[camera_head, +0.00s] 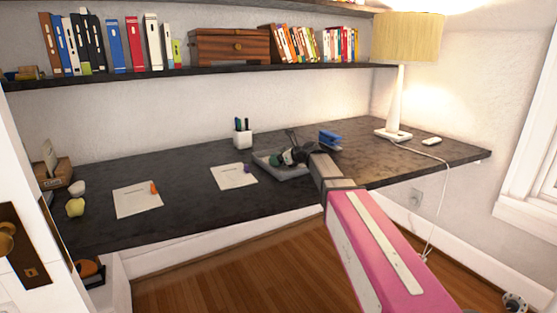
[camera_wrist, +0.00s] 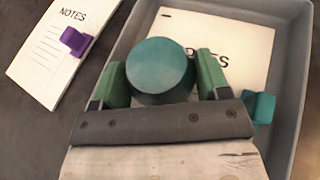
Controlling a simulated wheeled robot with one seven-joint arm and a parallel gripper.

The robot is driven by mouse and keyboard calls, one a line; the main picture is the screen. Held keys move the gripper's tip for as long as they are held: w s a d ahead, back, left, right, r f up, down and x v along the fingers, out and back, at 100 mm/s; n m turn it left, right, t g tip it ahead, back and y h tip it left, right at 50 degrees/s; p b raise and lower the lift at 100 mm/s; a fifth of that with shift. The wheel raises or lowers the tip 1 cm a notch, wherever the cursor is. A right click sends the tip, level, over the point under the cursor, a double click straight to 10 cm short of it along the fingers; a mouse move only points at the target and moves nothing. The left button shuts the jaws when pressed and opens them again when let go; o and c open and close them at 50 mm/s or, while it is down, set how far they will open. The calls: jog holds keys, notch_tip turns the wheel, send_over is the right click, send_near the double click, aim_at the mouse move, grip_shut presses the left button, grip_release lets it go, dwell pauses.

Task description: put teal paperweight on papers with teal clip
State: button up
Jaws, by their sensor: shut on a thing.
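My gripper (camera_wrist: 163,76) is shut on the round teal paperweight (camera_wrist: 160,62), with a green finger on each side of it. In the wrist view the paperweight is over papers (camera_wrist: 232,38) in a grey tray (camera_wrist: 294,80), covering part of their print. A teal clip (camera_wrist: 260,107) is on the papers, right of the gripper. I cannot tell whether the paperweight touches them. In the head view my gripper (camera_head: 287,157) is at the grey tray (camera_head: 298,173) on the dark desk, and it hides much of the tray's contents.
Notes with a purple clip (camera_head: 234,176) lie just left of the tray. Another sheet with an orange clip (camera_head: 138,199) lies farther left. A pen cup (camera_head: 243,134) stands behind, a blue stapler (camera_head: 330,138) and a lamp (camera_head: 398,100) to the right. A shelf (camera_head: 200,71) runs above.

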jog(key=o, duration=1.2)
jog(key=shift+f, duration=0.1)
jog(key=shift+c, duration=0.2)
jog(key=v, duration=1.2)
